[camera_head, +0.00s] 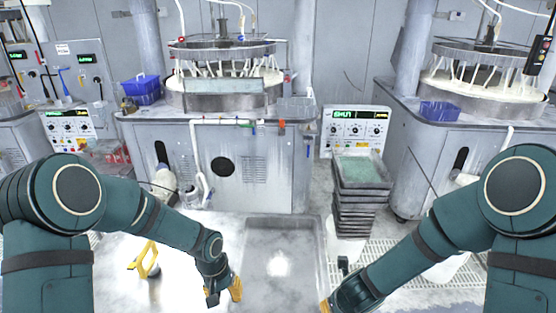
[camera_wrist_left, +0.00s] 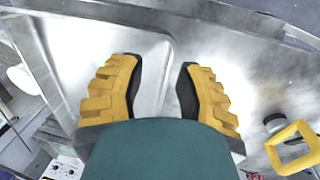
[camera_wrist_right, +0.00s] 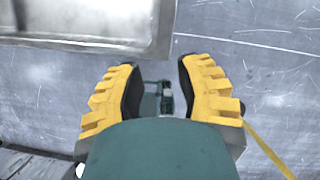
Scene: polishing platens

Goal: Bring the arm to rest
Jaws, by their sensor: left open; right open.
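My left arm reaches in from the left in the head view, and its gripper (camera_head: 224,292) points down over the bench beside the shallow metal tray (camera_head: 236,262). In the left wrist view the two yellow-padded fingers (camera_wrist_left: 160,80) stand apart with nothing between them. My right arm reaches in from the right, and its gripper (camera_head: 326,305) is at the bottom edge, partly cut off, near the tray's right side. In the right wrist view its fingers (camera_wrist_right: 157,80) are apart. A small dark green and black item (camera_wrist_right: 160,98) shows between them; I cannot tell its distance.
A yellow-handled tool (camera_head: 146,260) stands left of my left gripper. A stack of grey trays (camera_head: 360,205) stands behind my right gripper. Polishing machines (camera_head: 225,95) (camera_head: 480,95) stand at the back, with blue bins (camera_head: 142,88) (camera_head: 440,112). The metal tray looks empty.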

